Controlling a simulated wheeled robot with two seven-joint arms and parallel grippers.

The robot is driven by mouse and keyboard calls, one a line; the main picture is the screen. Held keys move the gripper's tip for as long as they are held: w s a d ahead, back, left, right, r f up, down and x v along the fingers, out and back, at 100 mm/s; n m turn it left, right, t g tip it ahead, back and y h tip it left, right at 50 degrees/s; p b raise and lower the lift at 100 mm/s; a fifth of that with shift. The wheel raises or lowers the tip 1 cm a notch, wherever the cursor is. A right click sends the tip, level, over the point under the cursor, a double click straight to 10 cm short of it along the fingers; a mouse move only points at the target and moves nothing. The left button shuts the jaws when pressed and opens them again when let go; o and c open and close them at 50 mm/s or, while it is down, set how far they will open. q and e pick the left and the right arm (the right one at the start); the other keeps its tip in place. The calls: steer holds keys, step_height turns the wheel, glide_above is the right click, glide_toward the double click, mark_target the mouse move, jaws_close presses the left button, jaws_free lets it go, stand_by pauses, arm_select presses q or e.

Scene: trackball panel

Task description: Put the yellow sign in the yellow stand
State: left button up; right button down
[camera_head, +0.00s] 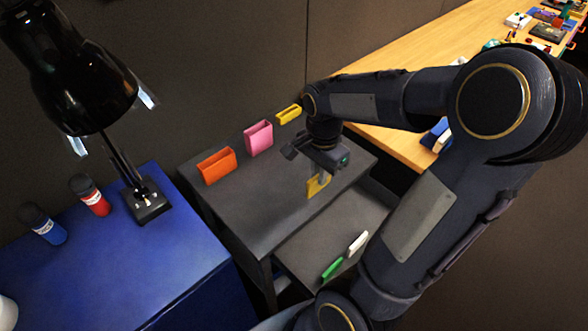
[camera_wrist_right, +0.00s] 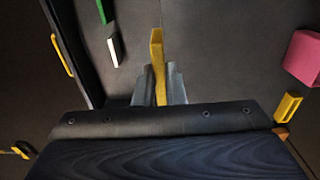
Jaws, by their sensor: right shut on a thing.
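The yellow sign (camera_head: 314,188) is a small flat plate in the jaws of my right gripper (camera_head: 320,172), above the dark grey table. In the right wrist view the sign (camera_wrist_right: 157,52) stands upright between the two grey fingers (camera_wrist_right: 158,88), with its upper part sticking out past them. The yellow stand (camera_head: 288,114) is a small slotted holder at the table's back edge, up and left of the gripper. It also shows at the right of the right wrist view (camera_wrist_right: 288,106). My left gripper is out of view.
A pink stand (camera_head: 258,138) and an orange stand (camera_head: 217,166) share the back edge with the yellow stand. A green piece (camera_head: 332,267) and a white piece (camera_head: 357,242) lie on a lower surface in front. A black lamp (camera_head: 148,200) stands on the blue table at left.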

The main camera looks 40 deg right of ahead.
steer(key=shift+w+d+f+p, duration=0.15)
steer(key=shift+w+d+f, duration=0.05)
steer(key=shift+w+f, duration=1.65)
steer(key=shift+w+d+f+p, duration=0.1)
steer(key=shift+w+d+f, duration=0.1)
steer(key=shift+w+f, duration=1.65)
steer(key=shift+w+d+f+p, duration=0.15)
steer(key=shift+w+d+f, duration=0.05)
steer(key=shift+w+f, duration=1.65)
steer(key=shift+s+f, duration=0.2)
steer(key=shift+s, duration=0.1)
steer(key=shift+f, duration=0.1)
steer(key=shift+f, duration=0.15)
steer(key=c, duration=1.5)
jaws_free()
